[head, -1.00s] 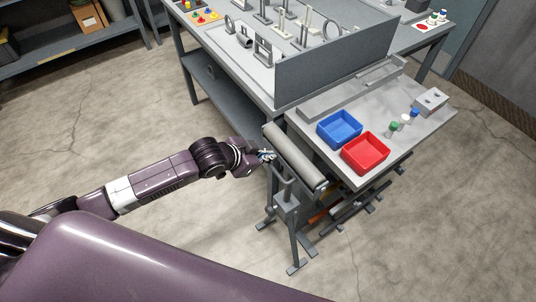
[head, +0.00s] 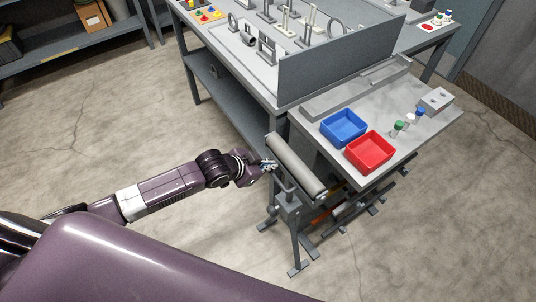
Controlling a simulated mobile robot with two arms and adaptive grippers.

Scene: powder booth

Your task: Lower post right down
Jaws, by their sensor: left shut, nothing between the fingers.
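A grey roller stand is in the middle of the head view, with a long roller (head: 296,165) on top and a post (head: 288,205) on splayed feet below it. A bent handle shows at the top of the post. My left gripper (head: 269,166) is shut and empty at the left side of the stand, just left of the roller and above the post's handle. Whether its fingers touch the stand cannot be told. My right gripper is not in view.
A grey side table right of the stand bears a blue bin (head: 344,127), a red bin (head: 370,150), small capped bottles (head: 398,128) and a grey block (head: 436,100). A workbench with a grey panel (head: 337,63) stands behind. The floor at left is clear.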

